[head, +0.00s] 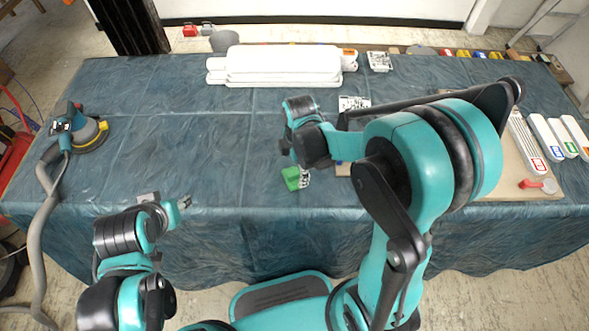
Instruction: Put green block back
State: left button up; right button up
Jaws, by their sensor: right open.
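The green block (291,178) lies on the blue-covered table near its front edge, left of the wooden board (490,186). My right gripper (304,178) points down right at the block's right side and is open. Whether its fingers touch or straddle the block I cannot tell, as the wrist hides part of this. My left gripper (186,202) is low at the table's front edge, left of the block, with nothing visible in it. It is too small to tell whether its fingers are apart.
A sander with a hose (85,133) stands at the left. White stacked parts (280,65) lie at the back middle. White bars with coloured labels (556,137) and a red piece (531,184) are at the right. My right arm covers much of the board. The left-middle cloth is clear.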

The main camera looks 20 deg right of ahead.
aim_at(296, 173)
notch_tip(296, 173, up, 8)
jog(key=p, duration=0.3)
pick_arm(q)
notch_tip(296, 173, up, 3)
jog(key=shift+r, duration=0.15)
pick_arm(e)
jog(key=s+d+r+m+t, duration=0.4)
jog(key=s+r+m+t, duration=0.2)
jog(key=m, duration=1.3)
jog(key=s+r, duration=0.2)
jog(key=s, duration=0.2)
jog(key=shift+r+t, duration=0.35)
jog(key=shift+t, duration=0.05)
